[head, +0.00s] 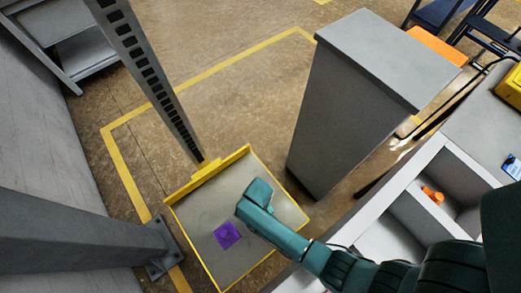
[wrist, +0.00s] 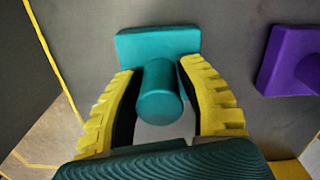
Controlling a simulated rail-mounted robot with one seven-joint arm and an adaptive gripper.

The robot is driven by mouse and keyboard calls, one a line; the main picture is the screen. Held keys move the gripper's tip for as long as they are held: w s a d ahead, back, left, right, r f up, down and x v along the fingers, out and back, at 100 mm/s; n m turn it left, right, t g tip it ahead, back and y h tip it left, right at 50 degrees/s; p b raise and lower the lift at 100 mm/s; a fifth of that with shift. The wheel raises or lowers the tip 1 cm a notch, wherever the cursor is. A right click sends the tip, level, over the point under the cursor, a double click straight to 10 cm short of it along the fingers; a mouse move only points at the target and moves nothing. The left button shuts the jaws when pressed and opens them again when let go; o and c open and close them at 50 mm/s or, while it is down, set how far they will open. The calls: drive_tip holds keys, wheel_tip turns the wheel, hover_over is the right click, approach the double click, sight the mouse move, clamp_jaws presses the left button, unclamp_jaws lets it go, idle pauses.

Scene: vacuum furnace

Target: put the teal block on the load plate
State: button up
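The teal block (wrist: 158,42) has a flat base and a round knob pointing toward the wrist camera. My gripper (wrist: 157,68) has its two yellow fingers on either side of the knob, close against it, and appears shut on it. The load plate is a grey plate with yellow edges (head: 255,170); my gripper is over its right part in the head view. The teal block is hidden by my gripper there. In the wrist view it is over the grey plate surface (wrist: 240,40); I cannot tell whether it touches.
A purple block (head: 227,235) sits on the plate, also at the right of the wrist view (wrist: 285,62). A tall grey cabinet (head: 350,110) stands beyond the plate. A perforated post (head: 150,75) rises at its back edge. An orange piece (head: 433,195) lies in a bin at right.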

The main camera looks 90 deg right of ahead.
drive_tip(key=shift+o, duration=0.8)
wheel_tip(320, 180, up, 12)
drive_tip(key=p, duration=0.4)
drive_tip(key=shift+w+d+r, duration=0.1)
drive_tip(key=shift+r, duration=0.05)
